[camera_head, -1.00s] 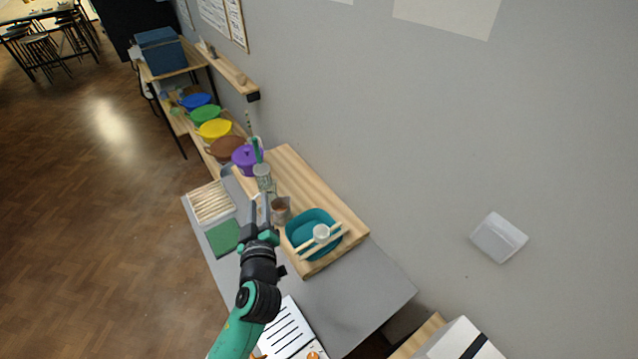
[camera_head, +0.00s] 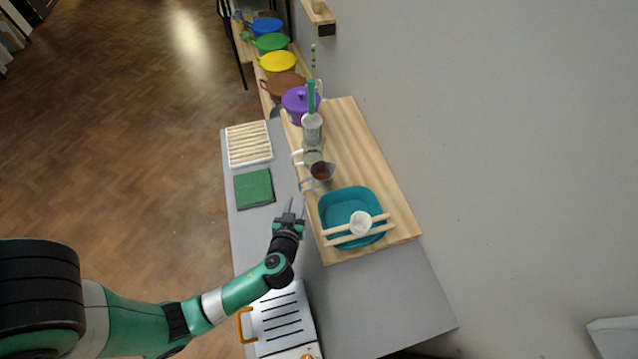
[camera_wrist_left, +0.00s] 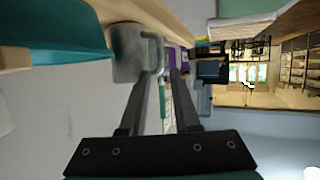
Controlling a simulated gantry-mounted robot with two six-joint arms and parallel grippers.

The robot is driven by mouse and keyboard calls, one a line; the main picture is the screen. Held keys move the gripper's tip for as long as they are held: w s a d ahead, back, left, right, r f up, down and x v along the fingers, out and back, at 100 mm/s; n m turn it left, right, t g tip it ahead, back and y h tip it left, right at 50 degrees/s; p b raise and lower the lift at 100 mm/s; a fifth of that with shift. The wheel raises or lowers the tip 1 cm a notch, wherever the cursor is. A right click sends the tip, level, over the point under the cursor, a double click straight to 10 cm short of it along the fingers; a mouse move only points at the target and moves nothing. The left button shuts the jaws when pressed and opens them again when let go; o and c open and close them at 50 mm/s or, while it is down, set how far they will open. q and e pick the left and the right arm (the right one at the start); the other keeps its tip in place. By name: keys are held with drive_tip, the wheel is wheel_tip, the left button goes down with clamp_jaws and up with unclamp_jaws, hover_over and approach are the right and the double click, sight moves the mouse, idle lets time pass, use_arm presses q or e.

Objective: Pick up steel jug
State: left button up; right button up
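The steel jug (camera_head: 322,171) stands upright on the wooden board, with something reddish-brown visible in its mouth. Its handle points left, towards my left gripper. In the left wrist view the jug (camera_wrist_left: 127,52) shows as a grey metal body beyond the left fingertip, its handle just past the fingertips. My left gripper (camera_head: 295,207) is over the grey table by the board's left edge, short of the jug. Its two fingers (camera_wrist_left: 162,85) are apart, with nothing seen held between them. My right gripper is not in view.
A teal basin (camera_head: 332,205) with wooden sticks and a white cup (camera_head: 361,222) across it stands nearer on the board (camera_head: 385,175). A glass jar (camera_head: 312,128) and purple pot (camera_head: 298,104) stand behind the jug. A green pad (camera_head: 254,188) and ribbed tray (camera_head: 248,144) lie left.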

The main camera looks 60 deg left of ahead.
sight(300, 187)
use_arm(q)
drive_tip(key=b+x, duration=0.4)
drive_tip(key=b, duration=0.1)
drive_tip(key=shift+s+d+f, duration=0.1)
drive_tip(key=shift+d+f, duration=0.05)
drive_tip(key=shift+f, duration=0.25)
drive_tip(key=shift+w+a+b, duration=0.5)
drive_tip(key=shift+w+a, duration=0.1)
drive_tip(key=shift+a, duration=0.2)
drive_tip(key=shift+w+a, duration=0.15)
drive_tip(key=shift+w, duration=0.05)
drive_tip(key=x, duration=0.5)
drive_tip(key=shift+a+b, duration=0.15)
drive_tip(key=shift+b, duration=0.25)
clamp_jaws()
